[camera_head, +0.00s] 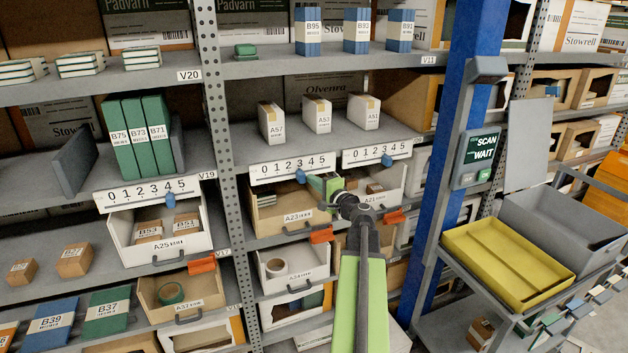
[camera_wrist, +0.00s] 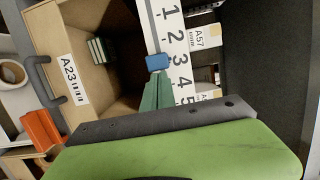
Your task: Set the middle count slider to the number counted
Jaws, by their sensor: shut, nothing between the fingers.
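The middle count slider scale (camera_head: 291,168), marked 0 to 5, is on the shelf edge above bin A23 (camera_head: 283,216). Its blue knob (camera_head: 301,176) is near the 3; it also shows in the wrist view (camera_wrist: 157,62), beside the 3. My gripper (camera_head: 328,186) is shut and empty, just right of the knob on the higher-number side. In the wrist view its green fingertips (camera_wrist: 156,92) are at the knob's edge; I cannot tell if they touch. Bin A23 holds a small stack of green-and-white items (camera_wrist: 100,50); its far part is hidden.
The left slider scale (camera_head: 148,192) has its knob near 4, the right scale (camera_head: 377,153) near 3. Three white boxes, A57 (camera_head: 271,122), A53 and A51, stand on the shelf above. A blue post (camera_head: 463,90) stands right.

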